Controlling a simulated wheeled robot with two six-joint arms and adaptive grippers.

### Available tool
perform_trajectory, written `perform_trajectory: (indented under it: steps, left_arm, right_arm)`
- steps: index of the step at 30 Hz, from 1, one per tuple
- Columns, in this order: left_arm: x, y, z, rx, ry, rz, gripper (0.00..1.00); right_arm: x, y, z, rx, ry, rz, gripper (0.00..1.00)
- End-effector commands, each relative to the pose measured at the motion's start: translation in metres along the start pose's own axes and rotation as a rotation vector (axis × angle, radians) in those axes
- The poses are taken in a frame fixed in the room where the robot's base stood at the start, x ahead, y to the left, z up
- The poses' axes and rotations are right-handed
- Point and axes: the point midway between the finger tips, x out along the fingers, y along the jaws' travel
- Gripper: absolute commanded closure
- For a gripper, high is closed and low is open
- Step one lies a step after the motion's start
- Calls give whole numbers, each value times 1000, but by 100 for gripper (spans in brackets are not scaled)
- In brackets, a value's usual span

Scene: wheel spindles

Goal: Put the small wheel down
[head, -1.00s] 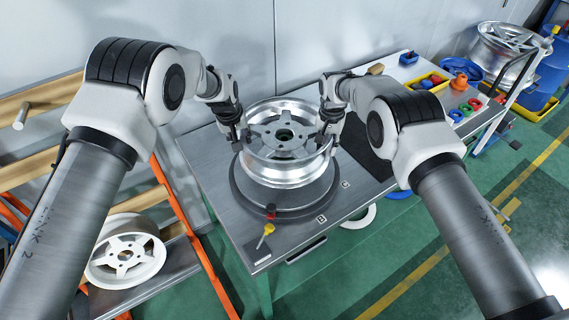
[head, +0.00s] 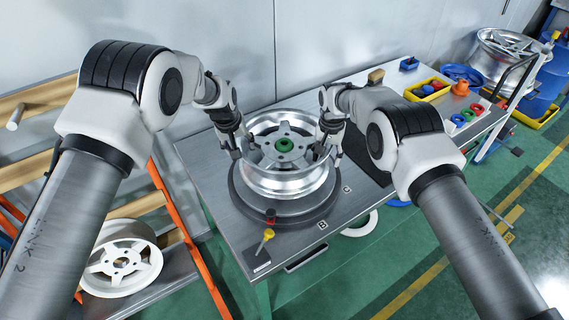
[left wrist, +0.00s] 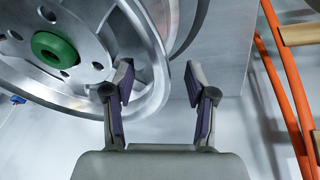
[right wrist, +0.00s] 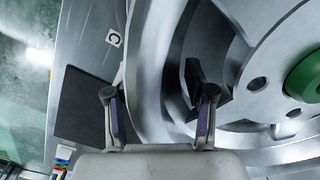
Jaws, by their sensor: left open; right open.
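The silver five-spoke wheel (head: 262,181) lies flat on the dark round base (head: 300,217) on the grey workbench. A green spindle piece (head: 284,145) shows in its centre hole, and also in the left wrist view (left wrist: 54,49) and right wrist view (right wrist: 306,76). My left gripper (head: 238,148) is open at the wheel's left rim. In the left wrist view its fingers (left wrist: 158,78) stand apart, with the rim edge between them. My right gripper (head: 325,147) is open at the right rim. In the right wrist view the rim wall passes between its fingers (right wrist: 153,85).
Yellow bins (head: 428,89) and coloured rings stand at the right. A white wheel (head: 122,262) rests on a rack at left. The wall is close behind.

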Motion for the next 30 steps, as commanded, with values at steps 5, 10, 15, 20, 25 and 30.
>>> perform_trajectory:
  steps: [5, 10, 15, 20, 25, 30]
  left_arm:
    - [-47, 0, -1, 0, 3, 0, 44]
    - [-86, 0, 0, 1, 3, 0, 44]
    - [-104, 0, 1, 0, 0, 0, 44]
    - [-105, 0, 1, 0, 0, 0, 44]
    - [-105, 0, 1, 1, 0, 0, 44]
    - [-105, 0, 1, 1, 0, 0, 44]
  right_arm:
    - [0, 0, 0, 0, 0, 0, 45]
    - [0, 0, 0, 0, 0, 0, 45]
    - [-1, 0, 0, 0, 0, 0, 45]
    - [-22, 0, 0, 0, 2, 0, 45]
    - [-65, 0, 0, -1, 4, -1, 45]
    - [-104, 0, 0, -1, 3, -1, 45]
